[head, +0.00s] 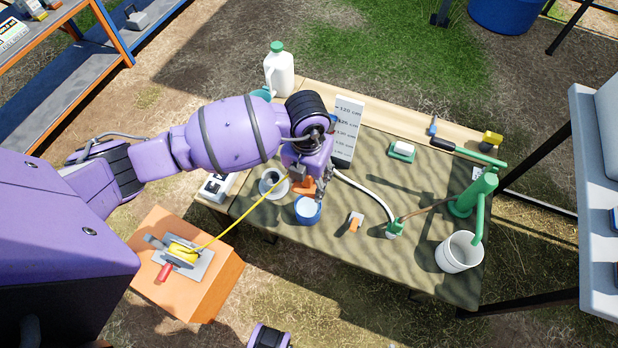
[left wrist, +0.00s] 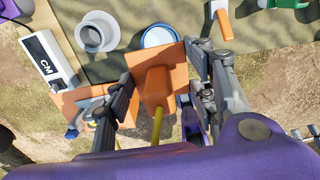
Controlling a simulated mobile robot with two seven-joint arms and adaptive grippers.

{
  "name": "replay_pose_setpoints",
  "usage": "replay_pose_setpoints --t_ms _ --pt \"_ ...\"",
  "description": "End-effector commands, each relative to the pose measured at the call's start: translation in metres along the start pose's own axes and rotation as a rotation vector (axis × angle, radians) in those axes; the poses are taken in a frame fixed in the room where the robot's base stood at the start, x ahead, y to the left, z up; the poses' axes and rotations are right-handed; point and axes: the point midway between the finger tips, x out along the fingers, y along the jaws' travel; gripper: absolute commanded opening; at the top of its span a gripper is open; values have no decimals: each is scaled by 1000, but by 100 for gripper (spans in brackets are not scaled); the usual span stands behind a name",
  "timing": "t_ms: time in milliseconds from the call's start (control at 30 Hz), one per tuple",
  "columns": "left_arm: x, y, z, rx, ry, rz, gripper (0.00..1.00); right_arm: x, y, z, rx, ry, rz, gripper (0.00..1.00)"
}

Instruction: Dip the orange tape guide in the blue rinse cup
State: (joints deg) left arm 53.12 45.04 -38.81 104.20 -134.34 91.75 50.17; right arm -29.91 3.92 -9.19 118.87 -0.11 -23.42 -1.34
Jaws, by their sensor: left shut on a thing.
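My left gripper (head: 304,180) is shut on the orange tape guide (head: 309,188), just behind the blue rinse cup in the head view. In the left wrist view the orange guide (left wrist: 158,88) sits between the two fingers (left wrist: 161,72), with the yellow tape (left wrist: 157,128) running from it. The blue rinse cup (head: 307,211) stands upright on the table, with pale liquid inside. It also shows in the left wrist view (left wrist: 160,36), just beyond the guide's edge; the height gap between them is hard to judge. My right gripper is not in view.
A grey round collar (head: 272,181) stands left of the cup. The yellow tape (head: 240,220) runs to a reel (head: 184,251) on an orange box (head: 205,283). An orange-handled tool (head: 355,222), green pump (head: 472,197) and white bucket (head: 459,252) are to the right. A marked board (head: 346,125) stands behind.

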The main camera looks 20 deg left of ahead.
Motion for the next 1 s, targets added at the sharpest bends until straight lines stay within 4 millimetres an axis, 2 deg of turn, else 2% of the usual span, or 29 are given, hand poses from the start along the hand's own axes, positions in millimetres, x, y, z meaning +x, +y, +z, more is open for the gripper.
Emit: replay_pose_setpoints --t_ms 200,733,1000 --pt "-2 0 0 -1 -1 0 24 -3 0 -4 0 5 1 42" --pt "51 -1 -1 0 3 -1 24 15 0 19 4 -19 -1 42" --pt "60 -1 0 0 0 -1 24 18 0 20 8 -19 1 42"
